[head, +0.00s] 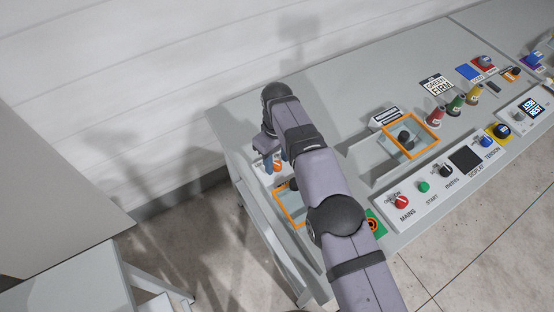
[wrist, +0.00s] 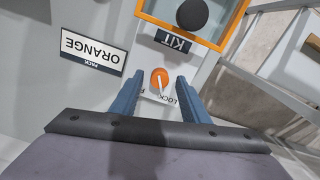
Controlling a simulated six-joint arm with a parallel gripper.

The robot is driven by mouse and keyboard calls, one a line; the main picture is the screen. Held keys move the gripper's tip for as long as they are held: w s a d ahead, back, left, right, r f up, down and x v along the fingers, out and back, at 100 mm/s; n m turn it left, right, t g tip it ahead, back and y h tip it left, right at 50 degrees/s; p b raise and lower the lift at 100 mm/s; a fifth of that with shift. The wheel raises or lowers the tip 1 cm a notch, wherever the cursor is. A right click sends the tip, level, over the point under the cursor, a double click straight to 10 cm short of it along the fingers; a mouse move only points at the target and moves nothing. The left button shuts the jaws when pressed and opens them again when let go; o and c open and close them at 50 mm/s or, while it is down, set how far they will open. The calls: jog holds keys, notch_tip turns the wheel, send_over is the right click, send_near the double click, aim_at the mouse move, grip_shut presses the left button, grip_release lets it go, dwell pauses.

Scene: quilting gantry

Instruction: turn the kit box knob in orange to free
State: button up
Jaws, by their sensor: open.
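The orange knob (wrist: 159,78) of the kit box has a white pointer line that points down and slightly right in the wrist view, towards the LOCK lettering. The other lettering is mostly hidden, with one letter showing at its left. My gripper (wrist: 160,82) is open, its two blue fingers on either side of the knob with gaps visible. Whether the fingertips are down at knob height I cannot tell. The orange-rimmed kit box (wrist: 228,35), with a KIT label and a dark round knob, lies just beyond. In the head view my arm partly covers the kit box (head: 281,204).
An ORANGE PACK card (wrist: 93,50) lies left of the knob in the wrist view. In the head view, a second orange-framed box (head: 413,152), coloured spools (head: 455,105) and a control panel (head: 433,187) stand to the right. Bare table lies behind my arm.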

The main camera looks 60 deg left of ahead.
jog(key=shift+f, duration=0.45)
grip_shut()
